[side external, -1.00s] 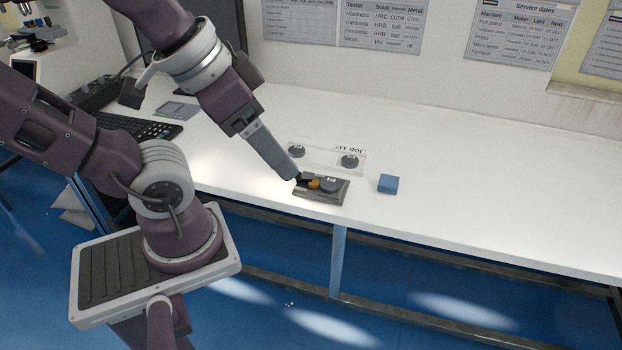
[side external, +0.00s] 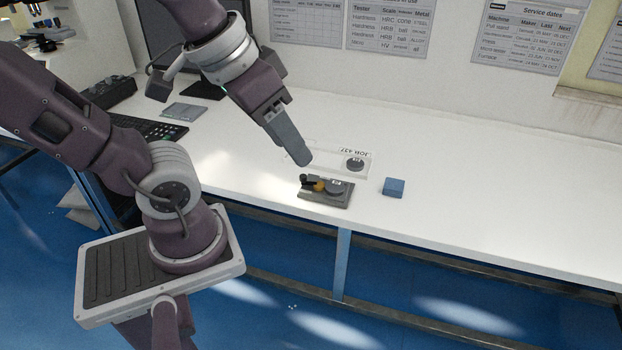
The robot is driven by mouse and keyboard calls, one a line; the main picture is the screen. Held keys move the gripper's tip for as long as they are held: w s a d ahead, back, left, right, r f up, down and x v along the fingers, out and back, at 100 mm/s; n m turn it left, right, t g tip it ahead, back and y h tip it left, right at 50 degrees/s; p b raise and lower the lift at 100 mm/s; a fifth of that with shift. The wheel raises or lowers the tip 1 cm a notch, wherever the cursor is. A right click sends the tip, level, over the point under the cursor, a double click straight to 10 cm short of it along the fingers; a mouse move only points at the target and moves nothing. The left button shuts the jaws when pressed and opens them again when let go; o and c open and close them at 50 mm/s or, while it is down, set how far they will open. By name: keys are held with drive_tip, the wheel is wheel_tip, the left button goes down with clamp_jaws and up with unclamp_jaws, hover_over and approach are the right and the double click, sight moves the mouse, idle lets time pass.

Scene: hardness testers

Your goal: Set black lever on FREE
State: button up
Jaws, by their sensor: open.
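A small dark device (side external: 326,199) lies near the front edge of the white table. It has a black lever (side external: 308,180) at its left end, a brass-coloured part (side external: 319,186) in the middle and a round dark disc (side external: 334,186) on the right. The word FREE is too small to read, so I cannot tell the lever's setting. My gripper (side external: 303,162) is open, just above and behind the lever, apart from it. Its fingers overlap in this view and nothing shows between them.
A clear tray labelled JOB 427 (side external: 345,164) with a round dark piece (side external: 355,165) stands just behind the device; my gripper hides its left part. A blue block (side external: 394,187) sits to the right. A keyboard (side external: 160,128) lies at the left. The table's right side is clear.

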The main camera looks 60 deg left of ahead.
drive_tip(key=w+a+f+n+g, duration=0.2)
drive_tip(key=w+a+n, duration=0.45)
drive_tip(key=w, duration=0.35)
drive_tip(key=n+g, duration=0.3)
drive_tip(key=n, duration=1.1)
hover_over(303, 176)
wheel_tip(303, 176, down, 22)
drive_tip(key=shift+w+a+f, duration=0.1)
wheel_tip(303, 176, down, 6)
drive_tip(key=shift+r, duration=0.1)
drive_tip(key=shift+f, duration=0.65)
clamp_jaws()
